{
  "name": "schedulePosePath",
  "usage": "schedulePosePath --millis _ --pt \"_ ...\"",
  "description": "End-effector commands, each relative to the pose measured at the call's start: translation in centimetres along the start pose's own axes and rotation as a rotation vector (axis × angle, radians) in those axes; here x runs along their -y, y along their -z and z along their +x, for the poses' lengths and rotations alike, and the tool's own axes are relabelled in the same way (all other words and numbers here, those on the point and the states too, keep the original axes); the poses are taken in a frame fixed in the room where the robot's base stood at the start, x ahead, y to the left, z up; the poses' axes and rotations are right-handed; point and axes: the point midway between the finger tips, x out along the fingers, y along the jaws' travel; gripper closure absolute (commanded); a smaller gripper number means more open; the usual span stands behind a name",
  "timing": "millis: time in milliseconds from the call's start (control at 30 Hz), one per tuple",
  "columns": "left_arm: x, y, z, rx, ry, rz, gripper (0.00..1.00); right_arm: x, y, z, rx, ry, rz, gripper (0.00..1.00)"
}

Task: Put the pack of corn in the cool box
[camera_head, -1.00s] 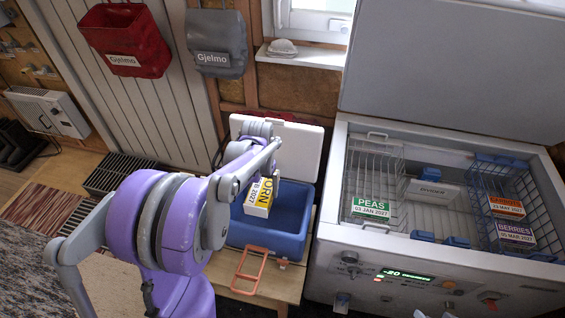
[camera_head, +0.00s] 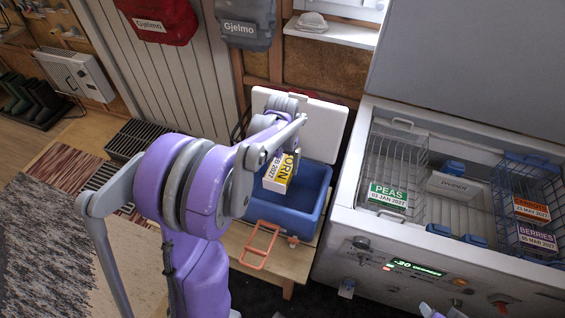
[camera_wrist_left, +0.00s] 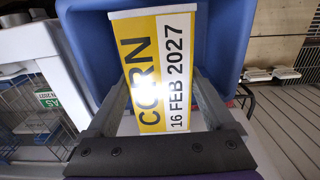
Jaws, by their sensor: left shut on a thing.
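The pack of corn (camera_head: 278,173) is a white and yellow box with "CORN" and a date on it. My left gripper (camera_head: 272,158) is shut on it, and the left wrist view shows the pack (camera_wrist_left: 155,65) between the two fingers (camera_wrist_left: 163,100). The cool box (camera_head: 312,222) is blue with its white lid (camera_head: 305,120) open at the back. The pack is at the box's opening, with the blue walls (camera_wrist_left: 232,40) around it in the wrist view. How far it is above the floor of the box is hard to tell.
The cool box stands on a wooden bench (camera_head: 240,262) with an orange handle-like frame (camera_head: 260,247) in front. To the right, an open chest freezer (camera_head: 345,215) holds wire baskets with peas (camera_head: 388,196), carrots (camera_head: 532,208) and berries (camera_head: 538,238).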

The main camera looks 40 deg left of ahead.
Motion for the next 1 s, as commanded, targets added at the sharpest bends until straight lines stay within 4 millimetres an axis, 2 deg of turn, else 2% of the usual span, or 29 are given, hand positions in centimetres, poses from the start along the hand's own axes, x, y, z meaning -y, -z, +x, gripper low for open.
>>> schedulePosePath --millis 33,300,1000 --pt "0.0 -0.1 1.2 0.003 0.001 0.000 1.00 0.0 -0.9 0.8 0.008 0.000 0.000 0.50" --pt "0.1 -0.2 5.2 0.004 0.001 0.000 1.00 0.0 -3.4 3.3 0.027 0.000 0.000 0.50" --pt "0.0 0.0 15.4 0.002 0.001 0.001 1.00 0.0 -8.4 9.9 0.057 0.000 0.000 0.50"
